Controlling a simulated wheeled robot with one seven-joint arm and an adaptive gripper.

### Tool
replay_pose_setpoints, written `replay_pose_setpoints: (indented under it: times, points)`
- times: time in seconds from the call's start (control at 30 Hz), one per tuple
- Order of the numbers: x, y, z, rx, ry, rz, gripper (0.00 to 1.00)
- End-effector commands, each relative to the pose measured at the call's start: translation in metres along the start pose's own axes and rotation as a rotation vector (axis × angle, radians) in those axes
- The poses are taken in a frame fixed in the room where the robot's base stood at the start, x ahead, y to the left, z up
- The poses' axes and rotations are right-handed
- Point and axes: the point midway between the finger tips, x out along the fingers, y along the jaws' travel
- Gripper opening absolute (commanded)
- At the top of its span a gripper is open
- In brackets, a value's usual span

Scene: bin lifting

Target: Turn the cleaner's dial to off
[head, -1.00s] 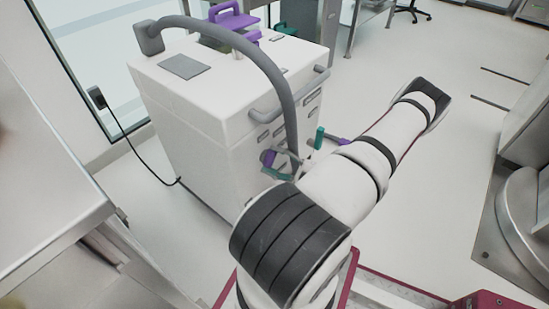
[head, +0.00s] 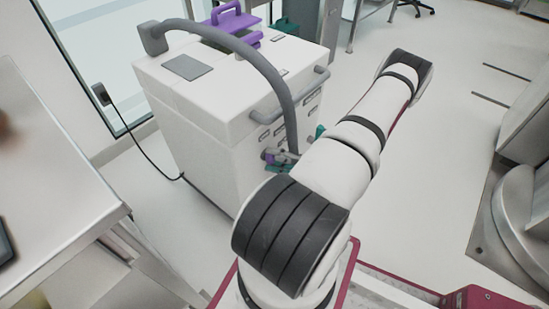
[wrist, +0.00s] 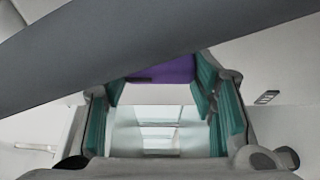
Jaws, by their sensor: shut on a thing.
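The cleaner (head: 205,130) is a white cabinet with a thick grey hose arching over its top and down its front. My gripper (head: 296,158) is at the cleaner's front, low beside the hose and partly hidden by it and my arm. In the wrist view my gripper (wrist: 160,88) has teal pads at left and right. A purple piece (wrist: 163,72), which looks like the dial, spans between the pads, and my gripper is shut on it. The hose (wrist: 150,50) crosses in front and hides its upper part. The dial's marks cannot be read.
A grey handle bar (head: 290,97) runs along the cleaner's upper front edge. A purple-handled item (head: 232,20) is on top. A steel counter (head: 50,170) stands at left and a metal machine (head: 520,210) at right. Open floor (head: 450,130) lies between cleaner and machine.

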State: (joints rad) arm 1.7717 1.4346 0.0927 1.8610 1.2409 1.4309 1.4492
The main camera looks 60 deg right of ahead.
Motion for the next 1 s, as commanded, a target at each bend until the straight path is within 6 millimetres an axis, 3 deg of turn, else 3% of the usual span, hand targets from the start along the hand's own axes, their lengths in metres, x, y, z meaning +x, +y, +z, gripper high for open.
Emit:
replay_pose_setpoints:
  times: [0.4,0.43,0.5,0.53,0.87,1.0]
  points:
    - [0.000,-0.001,0.000,-0.009,0.001,-0.005,0.24]
    - [0.000,-0.001,0.000,-0.009,0.001,-0.005,0.54]
    - [0.000,-0.001,0.000,-0.009,0.001,-0.004,0.70]
    - [0.000,-0.001,0.000,-0.009,0.001,-0.004,0.72]
    - [-0.002,0.000,0.000,-0.008,0.000,-0.004,0.72]
    - [-0.014,-0.001,0.000,-0.008,-0.001,-0.006,0.72]
